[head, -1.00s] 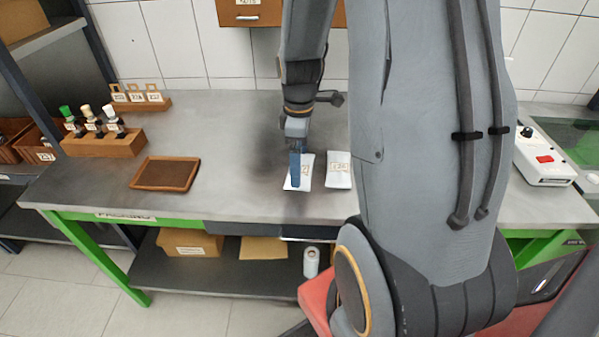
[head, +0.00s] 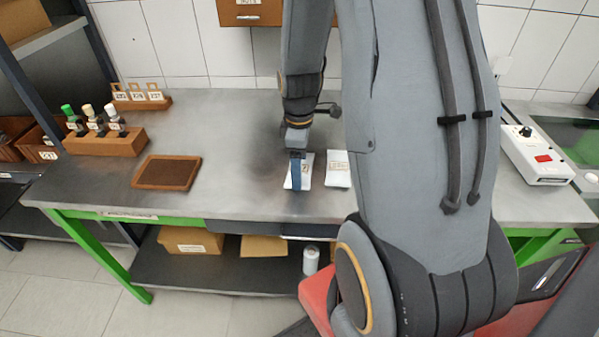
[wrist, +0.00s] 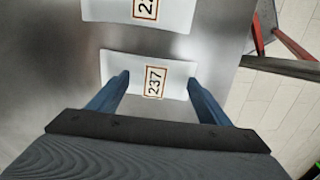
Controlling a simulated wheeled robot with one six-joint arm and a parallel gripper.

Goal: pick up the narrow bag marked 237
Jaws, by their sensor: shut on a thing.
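The narrow white bag marked 237 (wrist: 147,66) lies between the two blue fingers of my gripper (wrist: 158,80) in the wrist view, one finger at each side edge. In the head view the same bag (head: 306,165) is on the grey bench, partly hidden behind the fingers of my gripper (head: 296,186). My gripper points down and is shut on this bag. A second white bag (head: 338,169) lies just to its right, apart from it. In the wrist view this second bag (wrist: 150,8) is cut off at the top, its label only partly readable.
A brown tray (head: 167,173) lies on the bench to the left. A white box with a red button (head: 540,160) sits at the right. The bench between tray and bags is clear.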

